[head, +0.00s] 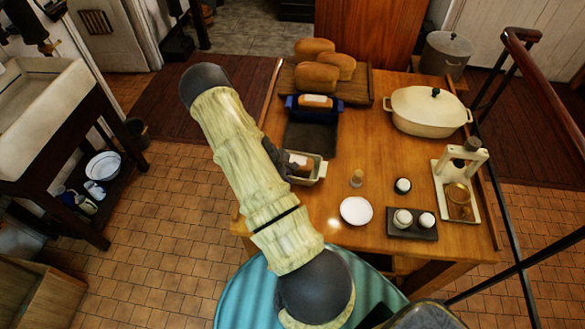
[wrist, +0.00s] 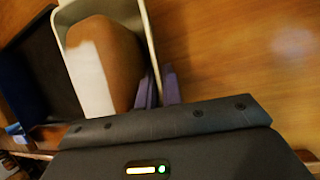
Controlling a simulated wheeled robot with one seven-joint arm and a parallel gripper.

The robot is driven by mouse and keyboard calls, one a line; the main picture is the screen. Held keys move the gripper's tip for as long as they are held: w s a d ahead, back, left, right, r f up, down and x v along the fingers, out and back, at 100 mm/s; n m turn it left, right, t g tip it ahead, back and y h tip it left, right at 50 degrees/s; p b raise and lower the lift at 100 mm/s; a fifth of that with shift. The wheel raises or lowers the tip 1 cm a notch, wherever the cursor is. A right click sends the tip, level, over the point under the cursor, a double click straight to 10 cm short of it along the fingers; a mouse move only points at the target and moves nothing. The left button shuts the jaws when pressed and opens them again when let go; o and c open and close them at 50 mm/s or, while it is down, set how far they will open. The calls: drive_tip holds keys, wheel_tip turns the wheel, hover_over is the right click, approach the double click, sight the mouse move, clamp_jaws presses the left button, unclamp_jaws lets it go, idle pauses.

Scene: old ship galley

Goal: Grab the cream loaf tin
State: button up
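The cream loaf tin (head: 318,174) stands on the wooden table with a brown loaf (head: 301,164) in it, partly hidden by my arm in the head view. In the wrist view the tin (wrist: 142,20) shows its pale rim around the loaf (wrist: 112,60), which has a white band. My gripper (wrist: 160,88) has one finger inside the tin's right wall and one outside. The fingers are close together and look shut on that wall. In the head view my gripper is mostly hidden behind my arm. I cannot tell any lift off the table.
A dark tray (head: 310,137) and a blue loaf tin (head: 327,112) lie just behind the cream tin. Loaves (head: 317,77) sit on a board at the back.

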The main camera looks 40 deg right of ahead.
idle(0.4)
drive_tip(key=shift+w, duration=0.1)
clamp_jaws()
drive_tip(key=shift+r, duration=0.1)
drive_tip(key=shift+r+b, duration=1.45)
drive_tip(key=shift+r, duration=3.5)
